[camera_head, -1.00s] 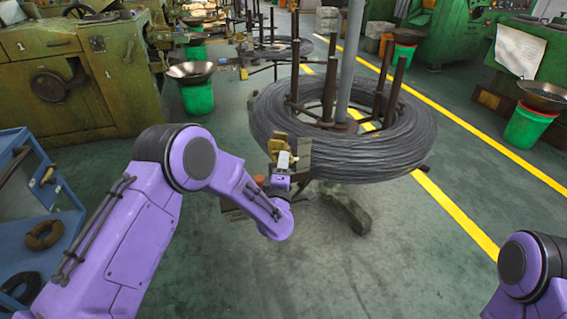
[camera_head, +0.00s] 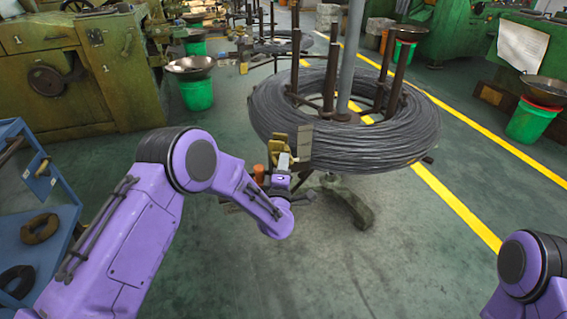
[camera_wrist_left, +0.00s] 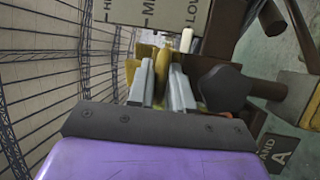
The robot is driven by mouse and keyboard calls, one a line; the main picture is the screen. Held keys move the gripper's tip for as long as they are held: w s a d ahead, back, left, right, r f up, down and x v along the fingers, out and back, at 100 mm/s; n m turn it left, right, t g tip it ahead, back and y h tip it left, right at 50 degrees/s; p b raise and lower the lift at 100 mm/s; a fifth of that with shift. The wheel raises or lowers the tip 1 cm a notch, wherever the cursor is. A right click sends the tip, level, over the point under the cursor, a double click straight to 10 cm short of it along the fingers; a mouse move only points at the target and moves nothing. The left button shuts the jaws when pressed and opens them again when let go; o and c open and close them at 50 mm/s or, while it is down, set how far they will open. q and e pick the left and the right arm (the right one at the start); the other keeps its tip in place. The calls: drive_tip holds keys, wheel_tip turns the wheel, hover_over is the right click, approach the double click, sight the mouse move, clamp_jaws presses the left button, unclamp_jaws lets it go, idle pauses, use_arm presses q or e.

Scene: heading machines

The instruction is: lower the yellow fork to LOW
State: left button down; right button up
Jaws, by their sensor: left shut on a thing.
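The yellow fork (camera_head: 281,144) is at the near left side of the wire coil, beside a small upright plate (camera_head: 304,142). My left gripper (camera_head: 284,162) is at the fork. In the left wrist view the two grey fingers (camera_wrist_left: 162,82) are close about a yellow part of the fork (camera_wrist_left: 148,80). A label plate (camera_wrist_left: 150,12) behind it carries dark lettering that is partly cut off; a word starting with "LOW" is at its right end. My right gripper is outside the views; only part of my right arm shows at the lower right.
The large wire coil (camera_head: 345,150) on its stand with upright posts is just beyond my left gripper. A blue cart (camera_head: 60,225) stands at the left, and green buckets (camera_head: 197,93) stand farther back.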

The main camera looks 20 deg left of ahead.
use_arm(q)
drive_tip(key=shift+s+f, duration=0.1)
drive_tip(key=shift+f, duration=0.15)
drive_tip(key=c, duration=1.2)
unclamp_jaws()
drive_tip(key=shift+f, duration=0.1)
drive_tip(key=shift+o, duration=0.4)
drive_tip(key=v, duration=1)
drive_tip(key=shift+s, duration=0.2)
